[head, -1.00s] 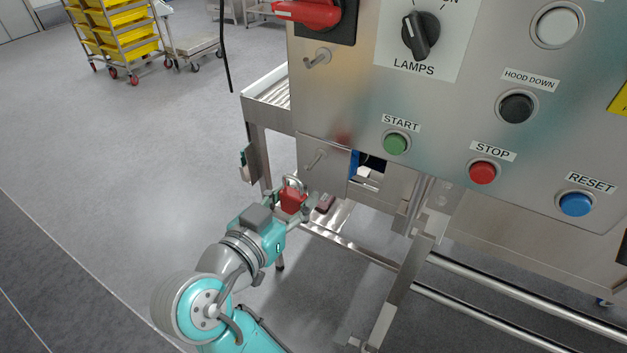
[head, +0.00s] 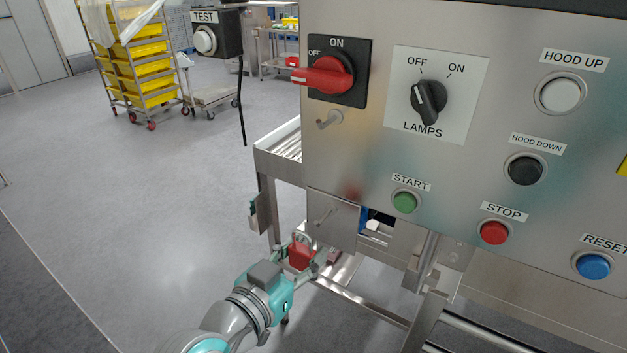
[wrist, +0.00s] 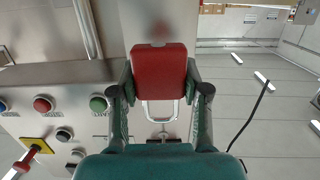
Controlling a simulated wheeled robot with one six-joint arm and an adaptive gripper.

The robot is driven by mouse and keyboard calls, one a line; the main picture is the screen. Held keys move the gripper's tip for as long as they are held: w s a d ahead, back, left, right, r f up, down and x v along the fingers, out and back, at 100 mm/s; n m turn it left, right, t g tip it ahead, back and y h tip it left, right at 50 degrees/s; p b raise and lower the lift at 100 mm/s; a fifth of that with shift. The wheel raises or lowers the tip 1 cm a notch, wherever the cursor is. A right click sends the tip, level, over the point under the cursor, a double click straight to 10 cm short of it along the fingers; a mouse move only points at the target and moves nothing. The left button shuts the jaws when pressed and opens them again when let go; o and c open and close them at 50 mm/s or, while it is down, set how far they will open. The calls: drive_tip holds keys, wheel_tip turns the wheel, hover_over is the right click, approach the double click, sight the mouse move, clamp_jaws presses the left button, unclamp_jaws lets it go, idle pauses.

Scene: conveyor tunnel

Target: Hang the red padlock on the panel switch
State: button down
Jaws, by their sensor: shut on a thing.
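My gripper (head: 297,266) is shut on the red padlock (head: 301,255), below the panel's lower left corner. In the wrist view the padlock (wrist: 160,72) sits between the two fingers, with its pale shackle (wrist: 158,112) beyond the body. The shackle points up in the head view; whether it is open or closed I cannot tell. The panel switch (head: 328,76) is a red rotary handle on a black plate at the panel's upper left, marked ON and OFF. Its handle points left toward OFF. The padlock is well below the switch and apart from it.
The steel panel (head: 375,160) carries the lamps knob (head: 429,98) and several push buttons. A hanging test box (head: 218,34) is at upper left. The floor (head: 130,220) left of the panel is clear.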

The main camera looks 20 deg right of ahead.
drive_tip(key=r, duration=0.2)
drive_tip(key=a+r, duration=0.1)
drive_tip(key=r, duration=0.5)
drive_tip(key=shift+w+a+r, duration=0.15)
drive_tip(key=shift+a+r, duration=0.1)
approach(335, 134)
drive_tip(key=s+a+f, duration=0.1)
drive_tip(key=a+f, duration=0.1)
drive_tip(key=shift+w+d+r, duration=0.2)
drive_tip(key=shift+w+d, duration=0.25)
drive_tip(key=shift+d, duration=0.25)
drive_tip(key=shift+w+d+r, duration=0.2)
drive_tip(key=shift+w+d, duration=0.2)
drive_tip(key=shift+d, duration=0.35)
drive_tip(key=shift+w+d, duration=0.15)
drive_tip(key=shift+d, duration=0.1)
drive_tip(key=shift+r+x, duration=0.2)
drive_tip(key=shift+x, duration=1.05)
drive_tip(key=shift+r+x, duration=0.2)
drive_tip(key=shift+x, duration=1.05)
drive_tip(key=shift+w+d, duration=0.1)
drive_tip(key=shift+f, duration=0.85)
